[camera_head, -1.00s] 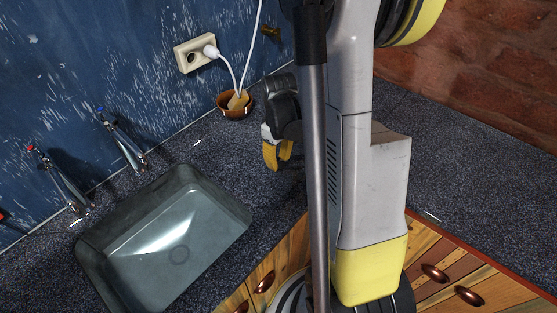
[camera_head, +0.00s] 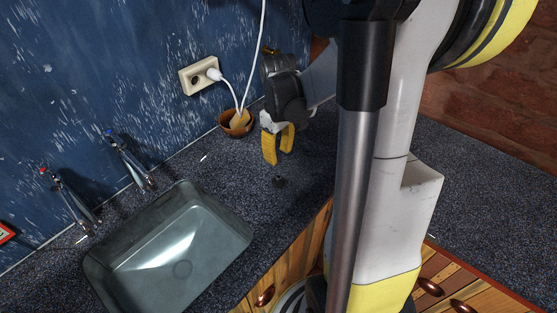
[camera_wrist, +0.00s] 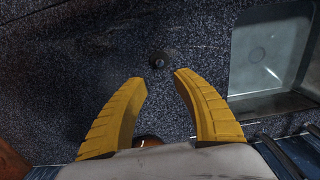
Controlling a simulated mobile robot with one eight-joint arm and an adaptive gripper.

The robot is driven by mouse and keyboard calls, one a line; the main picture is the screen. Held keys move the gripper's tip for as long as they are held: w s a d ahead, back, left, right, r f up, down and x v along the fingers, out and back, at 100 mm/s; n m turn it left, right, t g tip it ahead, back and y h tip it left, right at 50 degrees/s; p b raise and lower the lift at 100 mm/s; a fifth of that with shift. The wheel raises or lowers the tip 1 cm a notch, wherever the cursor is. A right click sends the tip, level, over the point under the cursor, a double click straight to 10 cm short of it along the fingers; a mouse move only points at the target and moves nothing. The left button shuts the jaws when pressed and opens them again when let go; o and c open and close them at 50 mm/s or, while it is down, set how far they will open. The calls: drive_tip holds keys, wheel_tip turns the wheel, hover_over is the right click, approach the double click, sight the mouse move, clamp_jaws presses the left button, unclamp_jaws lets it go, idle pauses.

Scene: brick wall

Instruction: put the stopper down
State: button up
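The stopper (camera_head: 279,182) is a small dark round piece on the speckled dark countertop, to the right of the sink. It also shows in the wrist view (camera_wrist: 162,59), just beyond the fingertips. My gripper (camera_head: 279,162) has yellow fingers and hangs above the counter, over the stopper. In the wrist view my gripper (camera_wrist: 160,78) has its fingers spread apart with nothing between the tips. The stopper is clear of both fingers.
The grey sink (camera_head: 240,262) with two taps (camera_head: 128,165) is at the left. A brown bowl (camera_head: 236,131) with a sponge-like piece stands near the wall, below a socket (camera_head: 199,76) with a white plug and cord. The counter around the stopper is clear.

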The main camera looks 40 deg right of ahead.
drive_tip(key=s+a+r+t, duration=0.2)
drive_tip(key=a+r, duration=0.2)
drive_tip(key=a, duration=0.2)
drive_tip(key=s+a+r+m+t, duration=0.1)
drive_tip(key=s+a+r+t, duration=0.1)
drive_tip(key=a+r, duration=0.2)
drive_tip(key=s+a+r+t, duration=0.2)
drive_tip(key=a+r+t, duration=0.1)
drive_tip(key=a, duration=0.7)
drive_tip(key=shift+a+r+m, duration=0.25)
drive_tip(key=shift+r+m, duration=0.05)
drive_tip(key=shift+r, duration=0.1)
drive_tip(key=shift+s, duration=0.1)
idle(5.5)
